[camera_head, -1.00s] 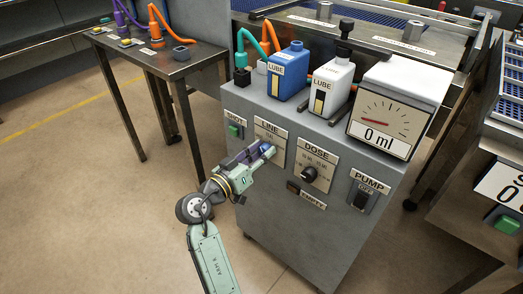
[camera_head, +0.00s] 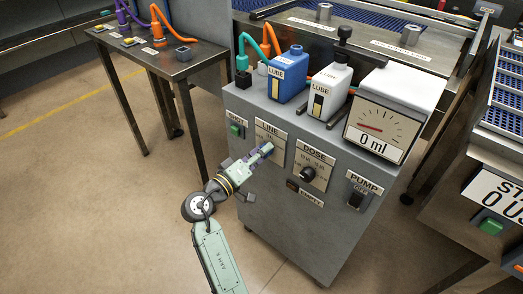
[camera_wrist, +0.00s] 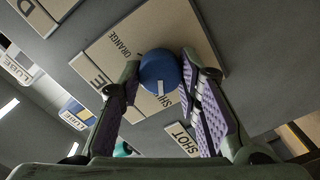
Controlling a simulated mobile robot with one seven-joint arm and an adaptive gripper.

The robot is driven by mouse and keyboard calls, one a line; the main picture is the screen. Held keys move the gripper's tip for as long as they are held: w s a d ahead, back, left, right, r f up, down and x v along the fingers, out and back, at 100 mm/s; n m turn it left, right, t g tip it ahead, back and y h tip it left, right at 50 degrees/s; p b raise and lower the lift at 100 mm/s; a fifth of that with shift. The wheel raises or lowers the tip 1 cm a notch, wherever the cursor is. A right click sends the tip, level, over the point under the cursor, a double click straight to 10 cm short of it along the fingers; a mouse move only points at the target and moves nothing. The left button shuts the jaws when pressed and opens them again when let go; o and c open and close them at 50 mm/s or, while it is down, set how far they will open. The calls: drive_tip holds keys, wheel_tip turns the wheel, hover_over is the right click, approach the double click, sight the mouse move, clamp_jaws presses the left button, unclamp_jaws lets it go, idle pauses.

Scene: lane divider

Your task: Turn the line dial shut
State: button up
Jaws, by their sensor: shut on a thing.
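The line dial (camera_wrist: 158,68) is a round blue knob with a white mark, on a beige plate (camera_wrist: 98,55) lettered ORANGE in the wrist view. The mark points toward the lower part of the picture, near small lettering partly hidden by a finger. My gripper (camera_wrist: 160,76) has one finger on each side of the knob and is shut on it. In the head view my gripper (camera_head: 264,151) reaches the LINE plate (camera_head: 270,135) on the grey cabinet and hides the knob there.
The DOSE knob (camera_head: 307,174), PUMP switch (camera_head: 356,198) and green SHOT button (camera_head: 236,130) are on the same panel. A blue bottle (camera_head: 287,80), white bottle (camera_head: 330,90) and gauge reading 0 ml (camera_head: 376,131) stand on top. Floor left of the cabinet is free.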

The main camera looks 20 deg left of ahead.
idle(0.4)
drive_tip(key=o, duration=1.1)
drive_tip(key=shift+o, duration=0.2)
drive_tip(key=shift+s, duration=0.1)
drive_tip(key=v, duration=1.2)
drive_tip(key=shift+r, duration=0.1)
